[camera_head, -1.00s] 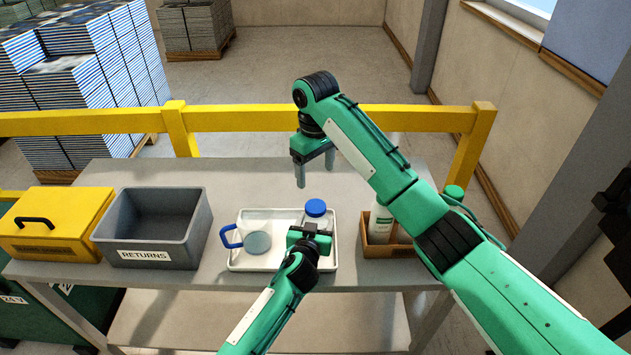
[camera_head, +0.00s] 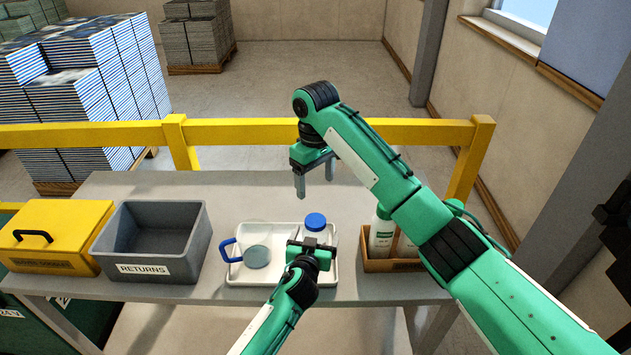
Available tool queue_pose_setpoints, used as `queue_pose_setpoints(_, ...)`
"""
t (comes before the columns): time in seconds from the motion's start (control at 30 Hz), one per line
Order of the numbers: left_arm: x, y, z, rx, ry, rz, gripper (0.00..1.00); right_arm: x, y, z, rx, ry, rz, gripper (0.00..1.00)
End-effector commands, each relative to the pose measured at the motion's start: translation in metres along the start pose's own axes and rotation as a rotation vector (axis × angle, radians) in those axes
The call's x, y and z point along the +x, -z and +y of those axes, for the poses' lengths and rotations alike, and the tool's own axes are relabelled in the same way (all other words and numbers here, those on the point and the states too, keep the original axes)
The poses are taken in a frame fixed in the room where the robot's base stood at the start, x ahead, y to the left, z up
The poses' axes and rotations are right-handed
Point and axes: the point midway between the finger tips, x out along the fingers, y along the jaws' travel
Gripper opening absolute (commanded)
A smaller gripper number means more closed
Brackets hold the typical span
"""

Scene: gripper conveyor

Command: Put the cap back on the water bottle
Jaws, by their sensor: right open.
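The water bottle (camera_head: 315,236) stands upright at the right end of a white tray (camera_head: 238,278). The blue cap (camera_head: 315,221) sits on top of the bottle, and I cannot tell how tightly. My left gripper (camera_head: 313,246) is in front of the bottle, against or around its body.
Right is a brown crate (camera_head: 391,266) with white bottles. A yellow rail (camera_head: 240,132) runs behind the table.

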Motion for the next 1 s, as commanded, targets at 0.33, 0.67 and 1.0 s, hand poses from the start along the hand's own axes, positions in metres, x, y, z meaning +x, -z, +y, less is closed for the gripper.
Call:
queue_pose_setpoints(0.33,-0.048,-0.003,0.0,-0.002,-0.001,0.0,0.89,0.01,0.0,0.0,0.0,0.0,0.0,0.74)
queue_pose_setpoints(0.67,-0.106,-0.003,0.0,-0.001,-0.001,-0.001,0.89,0.021,0.0,0.0,0.0,0.0,0.0,0.74)
queue_pose_setpoints(1.0,-0.135,-0.001,0.0,0.0,-0.001,-0.001,0.89,0.026,0.0,0.0,0.0,0.0,0.0,0.74)
